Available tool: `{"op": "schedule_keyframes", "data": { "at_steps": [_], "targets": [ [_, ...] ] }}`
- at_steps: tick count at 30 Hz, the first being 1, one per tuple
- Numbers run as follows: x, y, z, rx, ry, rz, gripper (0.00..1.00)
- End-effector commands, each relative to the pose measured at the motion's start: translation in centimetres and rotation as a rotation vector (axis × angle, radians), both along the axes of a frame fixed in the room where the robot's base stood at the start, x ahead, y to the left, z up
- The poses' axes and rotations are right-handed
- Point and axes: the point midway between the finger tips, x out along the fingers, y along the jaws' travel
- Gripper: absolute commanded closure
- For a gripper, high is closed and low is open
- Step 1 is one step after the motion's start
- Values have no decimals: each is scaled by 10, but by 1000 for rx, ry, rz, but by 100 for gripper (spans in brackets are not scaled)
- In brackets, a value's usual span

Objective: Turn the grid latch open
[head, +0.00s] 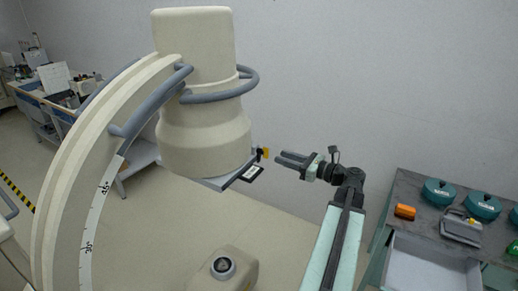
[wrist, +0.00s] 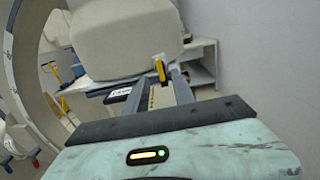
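The grid latch (head: 264,153) is a small yellow tab on a dark mount at the right edge of the flat grid plate (head: 222,182), under the big beige detector head (head: 205,130). My gripper (head: 278,158) is just right of the latch, pointing left at it, with a small gap between. In the wrist view the yellow latch (wrist: 160,69) stands roughly upright beyond and between my two grey fingertips (wrist: 156,77). The fingers are apart and hold nothing. Whether either finger touches the latch cannot be told.
A curved beige arm with blue-grey rails (head: 130,115) fills the left. A beige unit with a round dark knob (head: 223,265) stands below. A grey bench (head: 410,205) at right bears teal containers (head: 440,192) and an orange box (head: 405,211). The floor between is clear.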

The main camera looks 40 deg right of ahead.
Motion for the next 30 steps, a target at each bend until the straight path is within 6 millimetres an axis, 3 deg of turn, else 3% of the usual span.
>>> {"op": "schedule_keyframes", "data": {
  "at_steps": [5,15,26,30],
  "targets": [
    [10,3,0,-1,0,3,69],
    [67,17,0,-1,1,2,69],
    [76,19,0,-2,0,-1,69],
    [75,19,0,-2,0,-1,100]
  ]
}}
